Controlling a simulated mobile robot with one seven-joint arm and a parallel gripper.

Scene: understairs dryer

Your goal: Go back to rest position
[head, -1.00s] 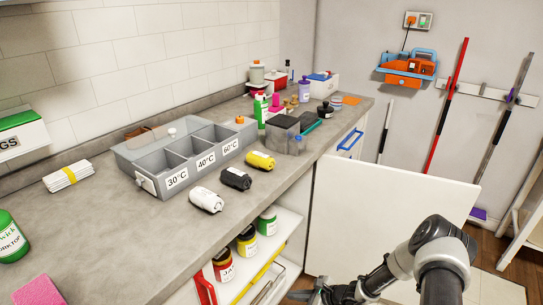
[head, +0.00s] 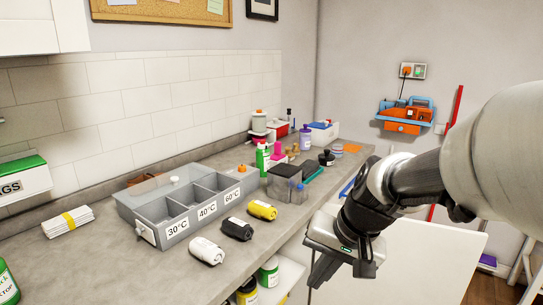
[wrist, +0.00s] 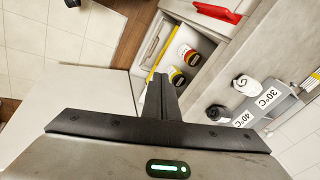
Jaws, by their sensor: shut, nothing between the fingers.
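My gripper (head: 340,270) hangs in front of the counter's front edge at the right of the head view, pointing down. In the wrist view my gripper (wrist: 162,95) has its fingers together with nothing between them. It touches nothing that I can see. My arm fills the right of the head view and hides part of the wall and the open white door.
A grey sorter (head: 165,230) marked 30, 40 and 60°C stands on the counter. White (head: 207,251), black (head: 237,229) and yellow (head: 262,210) rolls lie before it. Jars (wrist: 186,54) stand on the shelf below. An open white door (head: 430,270) is behind my gripper.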

